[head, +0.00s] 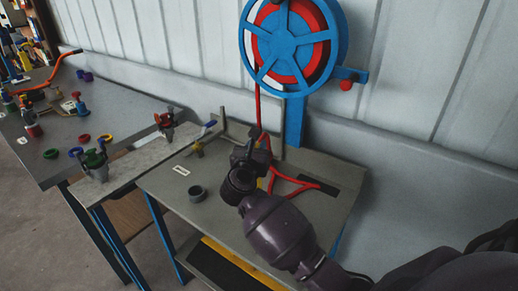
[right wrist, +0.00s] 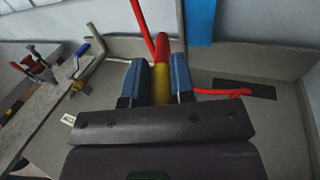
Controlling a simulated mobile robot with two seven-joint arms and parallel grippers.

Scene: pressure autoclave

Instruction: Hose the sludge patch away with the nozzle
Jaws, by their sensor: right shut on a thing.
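My right gripper (head: 256,150) is over the grey bench (head: 170,205) below the reel. In the right wrist view its two blue-grey fingers (right wrist: 159,82) are shut on the nozzle (right wrist: 161,85), which is yellow with a red tip. The gripper mostly hides the nozzle in the head view. A red hose (head: 258,105) hangs from the blue and red reel (head: 293,45) and loops on the bench. A dark flat patch (head: 340,195) lies on the bench, right of the gripper; I cannot tell whether it is the sludge. My left gripper is not in view.
A brass valve with a blue lever (head: 199,148) stands at the bench's back left. A dark ring (head: 197,193) lies near the front. Clamps (head: 95,163) and coloured rings (head: 83,139) sit on the left tables. A raised lip runs along the bench's back.

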